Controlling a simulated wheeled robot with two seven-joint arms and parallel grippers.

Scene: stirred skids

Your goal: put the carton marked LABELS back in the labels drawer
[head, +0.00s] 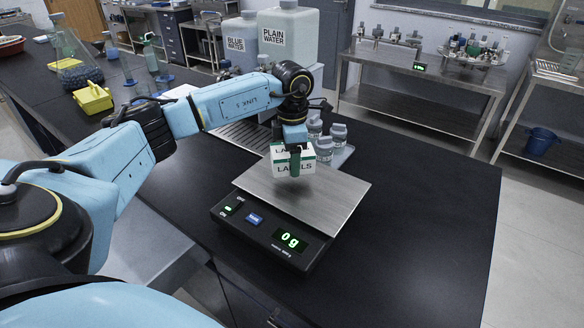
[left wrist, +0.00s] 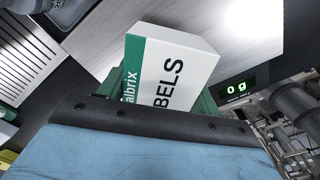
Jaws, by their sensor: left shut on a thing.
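The carton marked LABELS (head: 308,161) is a small white box with a green band. My left gripper (head: 295,160) is shut on it and holds it over the steel plate of a scale. The scale (head: 265,243) reads 0 g, so the carton appears to be held clear of the plate. In the left wrist view the carton (left wrist: 172,72) fills the middle, with part of its lettering hidden by the gripper. The scale plate (left wrist: 245,32) lies behind it. My right gripper is not in view. No drawer marked labels can be made out.
Several grey-lidded bottles (head: 331,140) stand on a tray just behind the scale. Tanks marked BLUE WATER (head: 237,45) and PLAIN WATER (head: 287,38) stand farther back. The black bench top (head: 430,210) is clear to the right. A yellow box (head: 93,99) sits at left.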

